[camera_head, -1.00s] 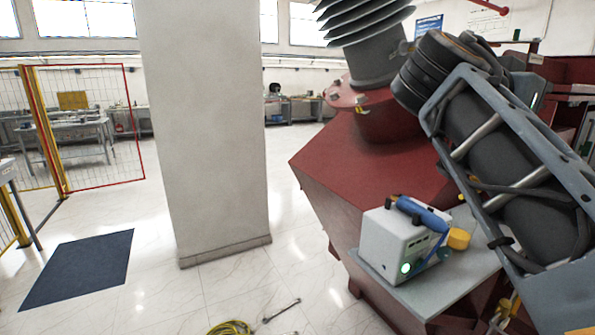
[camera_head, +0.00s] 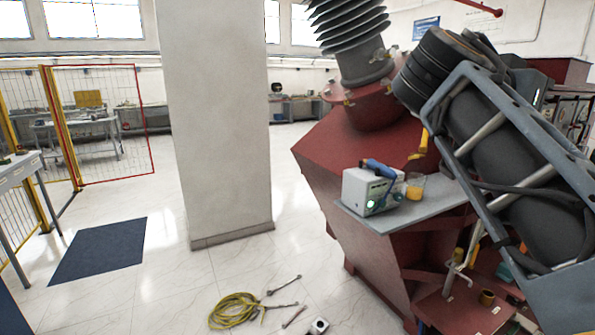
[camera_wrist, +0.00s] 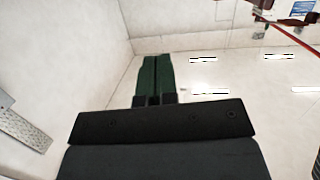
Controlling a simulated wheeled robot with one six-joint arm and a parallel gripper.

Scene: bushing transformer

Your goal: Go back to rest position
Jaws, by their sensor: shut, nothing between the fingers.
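In the wrist view my gripper (camera_wrist: 154,75) shows as two dark green fingers side by side, shut, with nothing between them. It points toward bare white wall and ceiling, and no object is near it there. In the head view my own grey arm covers the right side, and the gripper's fingers cannot be made out. The red transformer body (camera_head: 350,150) with its grey ribbed bushing (camera_head: 350,35) stands behind and left of my arm.
A white tester box (camera_head: 368,190) and an orange-yellow cup (camera_head: 415,187) stand on a grey shelf (camera_head: 395,220). A yellow cable (camera_head: 233,311) and tools lie on the floor. A white pillar (camera_head: 215,130), a blue mat (camera_head: 98,250) and a fence (camera_head: 100,120) are left. Open floor lies between.

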